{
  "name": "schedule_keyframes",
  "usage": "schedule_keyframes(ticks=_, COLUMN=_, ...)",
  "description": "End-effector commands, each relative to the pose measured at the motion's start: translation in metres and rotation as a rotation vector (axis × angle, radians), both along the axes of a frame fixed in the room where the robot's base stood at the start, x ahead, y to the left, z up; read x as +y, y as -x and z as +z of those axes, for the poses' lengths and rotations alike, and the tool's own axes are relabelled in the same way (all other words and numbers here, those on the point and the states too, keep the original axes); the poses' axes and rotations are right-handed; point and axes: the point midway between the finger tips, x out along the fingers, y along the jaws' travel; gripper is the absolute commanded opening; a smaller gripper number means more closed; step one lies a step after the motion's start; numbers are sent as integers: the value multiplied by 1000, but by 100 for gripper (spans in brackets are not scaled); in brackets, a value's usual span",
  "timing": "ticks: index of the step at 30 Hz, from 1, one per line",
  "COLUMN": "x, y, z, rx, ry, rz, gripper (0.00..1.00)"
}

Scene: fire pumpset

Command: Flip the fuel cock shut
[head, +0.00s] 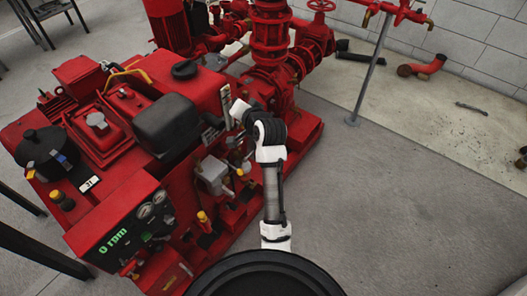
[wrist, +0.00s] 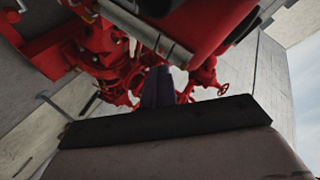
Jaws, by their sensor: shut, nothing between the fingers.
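The red engine pumpset (head: 165,110) stands left of my arm in the head view. I cannot pick out the fuel cock for certain in either view; small fittings with yellow-orange tops (head: 203,217) show on the engine's near side, too small to tell apart. My arm reaches up to the engine's right side, and its white wrist end is beside the red tank. My gripper (wrist: 158,76) shows in the wrist view as dark fingers held together, with nothing between them. Red pipework lies beyond the fingertips, apparently some distance away. In the head view the fingers cannot be made out.
A control panel (head: 128,232) reading "0 rpm" is at the near left. A black muffler-like box (head: 167,125) sits on the engine top. Red pipes and a handwheel (head: 321,5) stand behind. A grey post (head: 368,75) rises at the right.

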Motion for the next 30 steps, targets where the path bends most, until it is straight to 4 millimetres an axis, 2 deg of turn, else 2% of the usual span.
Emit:
schedule_keyframes(ticks=1, x=-38, y=5, z=-32, rx=135, ry=-43, rz=-53, gripper=0)
schedule_keyframes(ticks=3, x=-74, y=20, z=-70, rx=297, ry=-108, rz=-103, gripper=0)
schedule_keyframes(ticks=6, x=-110, y=44, z=-110, rx=477, ry=-195, rz=-155, gripper=0)
schedule_keyframes(ticks=10, x=-134, y=67, z=-138, rx=612, ry=-271, rz=-191, gripper=0)
schedule_keyframes(ticks=13, x=-139, y=74, z=-146, rx=653, ry=-295, rz=-198, gripper=0)
schedule_keyframes(ticks=17, x=-135, y=70, z=-155, rx=661, ry=-299, rz=-199, gripper=0)
schedule_keyframes(ticks=30, x=-95, y=21, z=-217, rx=658, ry=-295, rz=-199, gripper=0)
